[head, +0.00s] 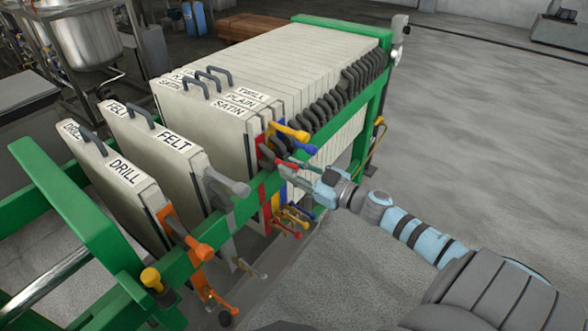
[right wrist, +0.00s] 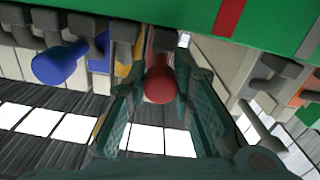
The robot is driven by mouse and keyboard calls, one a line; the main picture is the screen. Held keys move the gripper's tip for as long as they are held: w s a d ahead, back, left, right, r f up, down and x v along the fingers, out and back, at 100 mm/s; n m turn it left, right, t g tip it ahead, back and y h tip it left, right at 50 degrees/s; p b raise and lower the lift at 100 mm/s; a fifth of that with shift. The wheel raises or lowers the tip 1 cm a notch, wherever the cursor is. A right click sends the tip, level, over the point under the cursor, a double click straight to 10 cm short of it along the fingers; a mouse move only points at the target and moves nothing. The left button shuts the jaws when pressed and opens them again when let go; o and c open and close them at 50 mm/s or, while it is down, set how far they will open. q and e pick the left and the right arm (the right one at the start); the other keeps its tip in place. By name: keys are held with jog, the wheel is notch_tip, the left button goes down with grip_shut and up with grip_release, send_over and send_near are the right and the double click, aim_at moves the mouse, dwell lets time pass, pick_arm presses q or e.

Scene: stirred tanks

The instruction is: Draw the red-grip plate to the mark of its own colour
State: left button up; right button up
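The red-grip plate is the front SATIN plate (head: 205,120) of the long pack, with a red edge strip. Its red grip (head: 268,155) sticks out over the green side rail. In the right wrist view the red grip (right wrist: 160,84) lies between the fingers of my right gripper (right wrist: 164,76), which are apart with space on both sides. The right gripper (head: 296,172) also shows in the head view, beside the rail, coming from the right. A red mark (right wrist: 229,14) is on the green rail, right of the red grip in the wrist view. My left gripper is not in view.
Yellow (head: 289,132) and blue (head: 305,148) grips sit close beside the red one. The FELT plate (head: 150,140) with a grey grip and the DRILL plate (head: 105,180) with an orange grip stand apart in front. Open floor (head: 480,150) lies to the right.

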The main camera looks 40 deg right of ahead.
grip_shut()
jog(key=s+a+p, duration=0.1)
jog(key=a+p, duration=0.4)
jog(key=shift+s+a+f+p, duration=0.15)
jog(key=shift+s+a+p, duration=0.15)
jog(key=shift+s+a, duration=0.1)
jog(key=o, duration=1)
grip_release()
jog(key=shift+s+f, duration=0.1)
jog(key=shift+s, duration=0.05)
